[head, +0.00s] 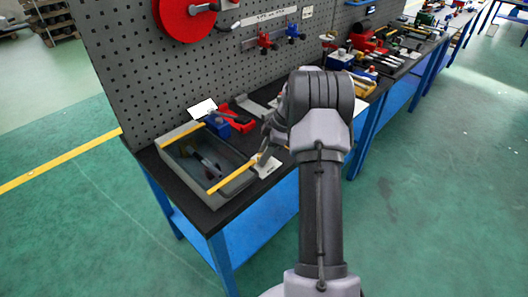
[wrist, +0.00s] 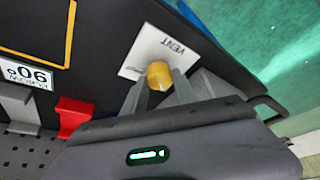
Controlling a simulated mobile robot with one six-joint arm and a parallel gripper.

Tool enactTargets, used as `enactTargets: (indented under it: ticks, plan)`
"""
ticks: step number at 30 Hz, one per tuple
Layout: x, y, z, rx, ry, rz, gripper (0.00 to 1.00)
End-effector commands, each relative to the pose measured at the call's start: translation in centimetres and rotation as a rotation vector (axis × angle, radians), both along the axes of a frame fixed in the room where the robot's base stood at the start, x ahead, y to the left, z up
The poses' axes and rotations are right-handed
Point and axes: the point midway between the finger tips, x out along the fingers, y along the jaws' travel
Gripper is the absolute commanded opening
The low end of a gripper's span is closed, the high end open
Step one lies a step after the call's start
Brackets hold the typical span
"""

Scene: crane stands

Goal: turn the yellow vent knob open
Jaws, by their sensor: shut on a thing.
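The yellow vent knob (wrist: 159,75) sits on a white plate (wrist: 160,50) marked "VENT" in the wrist view. My gripper (wrist: 157,84) is shut on the knob, with one grey finger on each side of it. In the head view my gripper (head: 264,156) reaches down to the white plate (head: 267,167) at the bench's front edge, just right of the grey tray. The knob is small there and partly hidden by the fingers. Part of the lettering on the plate can be read in the wrist view.
A grey tray (head: 236,187) with yellow-edged sides stands left of the plate. Red (head: 237,121) and blue (head: 217,123) holders stand behind it. A pegboard (head: 140,75) rises at the back. Open green floor (head: 430,180) lies right of the bench.

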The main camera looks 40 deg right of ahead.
Motion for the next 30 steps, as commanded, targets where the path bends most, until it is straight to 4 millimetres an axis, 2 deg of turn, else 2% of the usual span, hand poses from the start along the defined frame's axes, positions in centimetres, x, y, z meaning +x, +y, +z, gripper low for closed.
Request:
enactTargets:
  ticks: [11,12,15,25,28,30]
  plan:
    - [0.0,0.0,0.0,-0.002,0.001,0.005,0.00]
    - [0.0,0.0,0.0,-0.002,0.001,0.005,0.36]
    - [0.0,0.0,0.0,-0.001,0.000,0.005,0.55]
    - [-0.1,-0.1,0.4,-0.002,-0.001,0.004,0.55]
    - [-0.4,-0.6,2.2,-0.001,-0.002,0.002,0.55]
    - [-0.9,-1.3,4.3,-0.003,-0.002,0.003,0.55]
